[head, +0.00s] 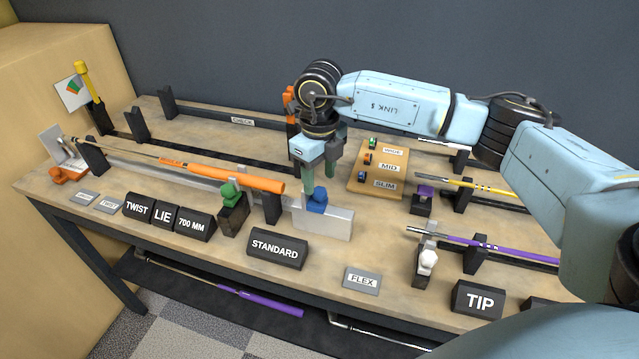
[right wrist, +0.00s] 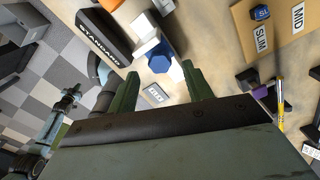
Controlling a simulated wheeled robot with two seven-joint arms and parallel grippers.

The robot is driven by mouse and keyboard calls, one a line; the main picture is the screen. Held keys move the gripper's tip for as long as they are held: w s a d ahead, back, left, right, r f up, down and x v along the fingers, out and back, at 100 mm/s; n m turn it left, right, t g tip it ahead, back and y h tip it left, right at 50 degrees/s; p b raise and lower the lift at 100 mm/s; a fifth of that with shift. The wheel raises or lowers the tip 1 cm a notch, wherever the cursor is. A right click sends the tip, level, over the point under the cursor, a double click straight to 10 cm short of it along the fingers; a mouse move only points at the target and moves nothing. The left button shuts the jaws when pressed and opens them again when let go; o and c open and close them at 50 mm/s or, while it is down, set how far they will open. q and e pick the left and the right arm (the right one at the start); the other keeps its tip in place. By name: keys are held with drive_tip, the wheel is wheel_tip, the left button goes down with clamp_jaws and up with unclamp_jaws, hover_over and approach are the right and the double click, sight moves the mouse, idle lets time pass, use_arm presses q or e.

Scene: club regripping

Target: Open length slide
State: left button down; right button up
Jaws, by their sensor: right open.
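The length slide is a pale grey metal block (head: 338,221) at the front middle of the bench, beside the butt end of the orange-gripped club (head: 235,178). A blue knob (head: 317,203) sits on it; the knob also shows in the right wrist view (right wrist: 159,63). My right gripper (head: 320,184) is open, pointing down just above the knob. In the right wrist view its two green fingers (right wrist: 160,71) are apart, with the knob between and just beyond their tips. I cannot tell whether they touch it.
A green knob (head: 231,194) on a black block stands left of the slide. Labels STANDARD (head: 277,249) and FLEX (head: 362,281) lie in front. A white knob (head: 428,262) and purple club (head: 500,245) are further right.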

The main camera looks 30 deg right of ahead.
sight(320, 191)
drive_tip(key=shift+f, duration=1.6)
clamp_jaws()
